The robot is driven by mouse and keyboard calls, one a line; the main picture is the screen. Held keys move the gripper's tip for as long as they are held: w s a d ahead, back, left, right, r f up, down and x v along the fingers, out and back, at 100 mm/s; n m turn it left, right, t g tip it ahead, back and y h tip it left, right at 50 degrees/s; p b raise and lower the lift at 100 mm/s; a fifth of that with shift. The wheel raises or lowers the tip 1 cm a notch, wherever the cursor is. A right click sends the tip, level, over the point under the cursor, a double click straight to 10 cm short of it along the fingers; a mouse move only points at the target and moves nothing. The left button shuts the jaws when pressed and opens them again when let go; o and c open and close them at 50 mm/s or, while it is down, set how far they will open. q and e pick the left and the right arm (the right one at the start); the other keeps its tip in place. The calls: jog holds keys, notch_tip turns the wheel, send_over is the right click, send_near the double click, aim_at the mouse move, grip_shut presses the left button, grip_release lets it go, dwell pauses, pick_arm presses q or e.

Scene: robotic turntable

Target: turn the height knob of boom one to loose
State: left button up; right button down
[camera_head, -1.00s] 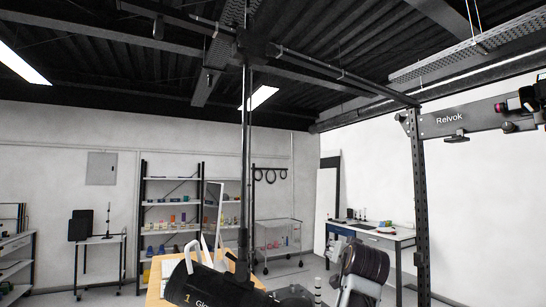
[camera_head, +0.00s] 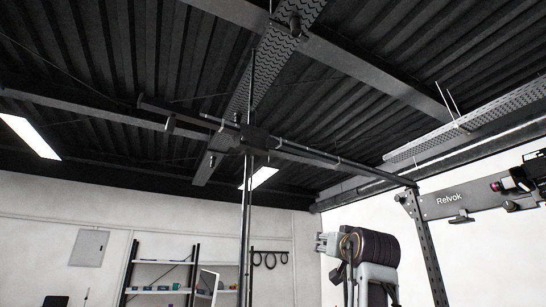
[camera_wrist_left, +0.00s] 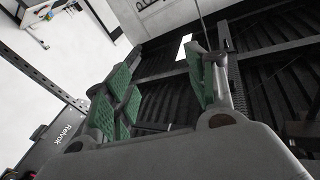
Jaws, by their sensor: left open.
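A thin dark boom (camera_head: 325,157) runs across the head view under the ceiling. It meets an upright pole (camera_head: 246,220) at a dark clamp block (camera_head: 255,140). The height knob is too small and dark to pick out with certainty. My right gripper is not in view.
A dark post and beam marked Relvok (camera_head: 455,201) stand at the right, with a device on the beam. Shelves (camera_head: 160,262) stand by the back wall. Ceiling beams and a perforated tray (camera_head: 430,140) hang overhead. Open air lies between my gripper and the pole.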

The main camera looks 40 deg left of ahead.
pick_arm(q)
jog(key=s+r+n+g+y, duration=0.1)
jog(key=s+r+n+y, duration=0.1)
jog(key=s+r, duration=0.8)
jog(key=s+d+r+n+g+y, duration=0.1)
jog(key=s+r+n+y, duration=0.2)
jog(key=s+r, duration=0.6)
notch_tip(320, 180, up, 7)
jog(key=shift+s+d+r+g+y, duration=0.1)
jog(key=shift+s+d+g+y, duration=0.1)
jog(key=shift+s+g+y, duration=0.15)
jog(key=shift+r, duration=0.1)
